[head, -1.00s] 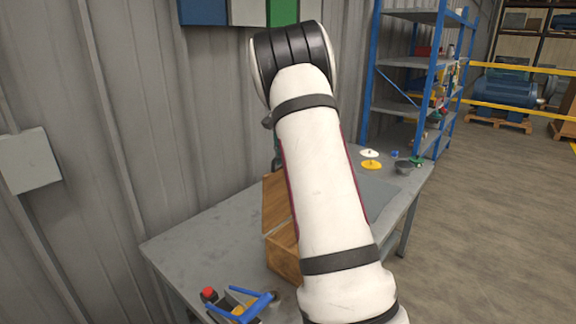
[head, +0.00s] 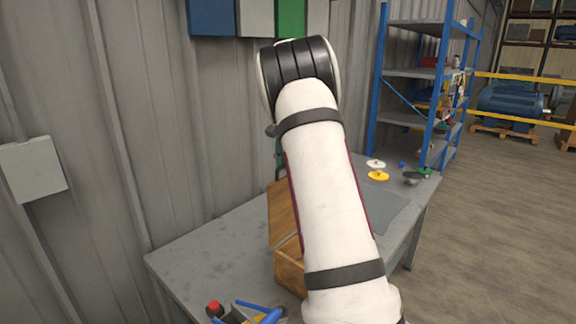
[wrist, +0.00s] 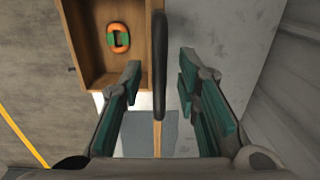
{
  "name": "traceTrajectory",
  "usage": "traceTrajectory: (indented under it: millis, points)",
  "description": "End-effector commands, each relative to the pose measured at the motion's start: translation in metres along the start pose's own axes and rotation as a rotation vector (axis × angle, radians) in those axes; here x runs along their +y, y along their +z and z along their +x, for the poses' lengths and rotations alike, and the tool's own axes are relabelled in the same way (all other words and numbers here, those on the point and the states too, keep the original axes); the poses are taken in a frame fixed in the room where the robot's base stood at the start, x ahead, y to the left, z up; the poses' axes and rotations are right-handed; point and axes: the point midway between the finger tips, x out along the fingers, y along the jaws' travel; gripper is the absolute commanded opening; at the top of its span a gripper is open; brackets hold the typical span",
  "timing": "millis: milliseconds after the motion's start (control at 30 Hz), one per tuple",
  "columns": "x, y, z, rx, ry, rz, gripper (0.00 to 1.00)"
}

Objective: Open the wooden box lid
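The wooden box (head: 289,272) stands on the workbench in the head view, partly hidden behind my arm. Its lid (head: 281,214) stands raised, roughly upright, along the wall side. In the wrist view I look down into the open box (wrist: 88,72); an orange and green object (wrist: 118,38) lies inside. A dark rounded bar (wrist: 159,62) runs along the box's right side, with a thin wooden strip (wrist: 157,138) below it. My gripper (wrist: 160,72) is open, its green-padded fingers apart on either side of the bar, with visible gaps. The head view mostly hides my gripper behind my arm.
The grey workbench (head: 205,245) stands against a corrugated wall. A red-topped item (head: 214,308) and a blue-handled item (head: 262,314) lie at its near end. White (head: 376,163) and yellow (head: 379,175) discs lie at the far end, near a blue shelf rack (head: 431,95).

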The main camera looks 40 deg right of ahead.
Motion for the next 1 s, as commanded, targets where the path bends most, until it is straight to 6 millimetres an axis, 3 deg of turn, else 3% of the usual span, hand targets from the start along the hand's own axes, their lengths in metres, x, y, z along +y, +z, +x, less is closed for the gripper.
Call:
traceTrajectory:
  millis: [267,733,1000]
  points:
    - [0.0,-0.001,-0.007,0.002,-0.001,0.001,0.3]
    - [0.0,-0.001,-0.095,0.003,-0.002,0.0,0.3]
    - [0.0,0.0,-0.117,0.0,0.001,0.001,0.3]
